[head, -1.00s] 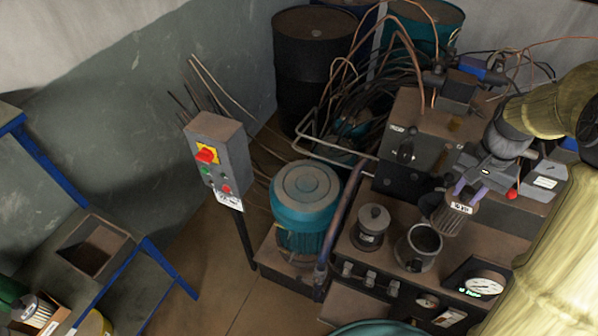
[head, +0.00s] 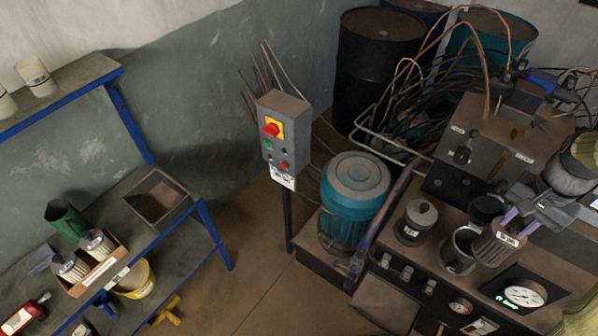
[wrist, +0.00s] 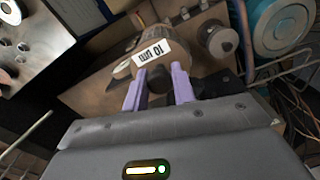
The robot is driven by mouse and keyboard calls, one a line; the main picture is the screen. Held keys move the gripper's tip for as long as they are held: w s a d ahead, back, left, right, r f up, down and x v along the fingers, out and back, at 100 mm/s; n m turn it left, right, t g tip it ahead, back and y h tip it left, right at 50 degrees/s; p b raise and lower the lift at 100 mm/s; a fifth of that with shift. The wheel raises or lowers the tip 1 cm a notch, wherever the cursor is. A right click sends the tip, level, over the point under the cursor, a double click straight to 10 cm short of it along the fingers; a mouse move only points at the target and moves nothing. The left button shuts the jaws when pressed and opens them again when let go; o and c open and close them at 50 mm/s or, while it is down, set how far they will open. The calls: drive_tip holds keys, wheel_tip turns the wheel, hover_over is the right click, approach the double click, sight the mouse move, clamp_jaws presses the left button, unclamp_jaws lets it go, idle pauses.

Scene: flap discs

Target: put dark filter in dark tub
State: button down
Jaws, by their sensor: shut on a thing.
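My gripper (head: 518,214) has purple fingers and is shut on a dark brownish filter (head: 493,249) with a white label. The filter hangs beside an open dark cylindrical housing (head: 459,262) on the machine top. In the wrist view, the fingers (wrist: 158,88) grip the filter (wrist: 182,48) at its near end, and its label reads 10 µm. An open dark tub (head: 181,210) stands on the blue-framed bench at the left, far from my gripper. No filter shows in it, though its near corner is shaded.
A box with pale filters (head: 95,268), a green container (head: 66,221) and a yellow bucket (head: 136,279) are by the bench. A switch box on a post (head: 285,140) and a teal motor (head: 354,190) stand between the bench and machine. A lidded canister (head: 416,222) is near the housing.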

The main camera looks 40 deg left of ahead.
drive_tip(key=shift+s, duration=0.15)
wheel_tip(320, 180, down, 28)
drive_tip(key=n, duration=0.3)
wheel_tip(320, 180, up, 7)
drive_tip(key=p, duration=0.6)
drive_tip(key=shift+f+p, duration=0.15)
drive_tip(key=shift+p, duration=0.2)
drive_tip(key=shift+s+f, duration=0.1)
